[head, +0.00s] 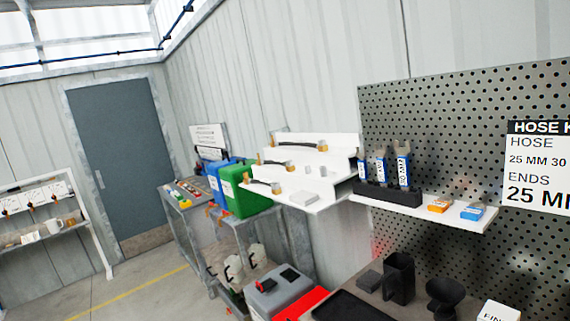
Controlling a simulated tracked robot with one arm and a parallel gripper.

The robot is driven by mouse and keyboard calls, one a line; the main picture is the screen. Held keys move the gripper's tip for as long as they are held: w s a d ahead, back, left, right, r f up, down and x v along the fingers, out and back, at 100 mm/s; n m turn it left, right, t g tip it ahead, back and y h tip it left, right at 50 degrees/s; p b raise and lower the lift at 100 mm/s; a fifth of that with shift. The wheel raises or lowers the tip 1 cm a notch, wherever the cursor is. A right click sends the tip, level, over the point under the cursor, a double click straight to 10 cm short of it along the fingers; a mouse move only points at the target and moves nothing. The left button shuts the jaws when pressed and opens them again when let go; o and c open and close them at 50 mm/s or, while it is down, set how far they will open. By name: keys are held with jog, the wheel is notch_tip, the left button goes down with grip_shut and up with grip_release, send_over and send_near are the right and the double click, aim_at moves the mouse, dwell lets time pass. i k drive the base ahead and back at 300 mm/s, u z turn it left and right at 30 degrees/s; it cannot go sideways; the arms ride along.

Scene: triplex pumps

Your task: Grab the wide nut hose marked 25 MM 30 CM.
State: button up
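A white stepped rack (330,178) on the wall, near the middle of the head view, holds short dark hoses with brass-coloured ends. One hose (300,145) lies on the top step, one hose (279,163) on the middle step and one hose (262,184) on the lowest step. Small white tags sit by them, but they are too small to read, so I cannot tell which is the 25 MM 30 CM one or which has wide nuts. A white sign (540,165) at right reads "HOSE", "25 MM 30" and "ENDS 25 M", cut off by the edge. My gripper is not in view.
A shelf (462,219) on the perforated panel holds blue-handled wrenches (403,170) and small orange and blue boxes. Below, a bench bears a black cup (399,279) and a black funnel-like piece (443,297). Green and blue bins (243,196) stand left of the rack. Open floor lies at left.

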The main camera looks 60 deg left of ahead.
aim_at(276, 188)
jog(key=z, duration=0.05)
jog(key=k, duration=0.45)
jog(key=u, duration=0.8)
jog(key=i, duration=0.9)
jog(key=u, duration=0.85)
jog(key=i, duration=1.3)
jog(key=z, duration=0.1)
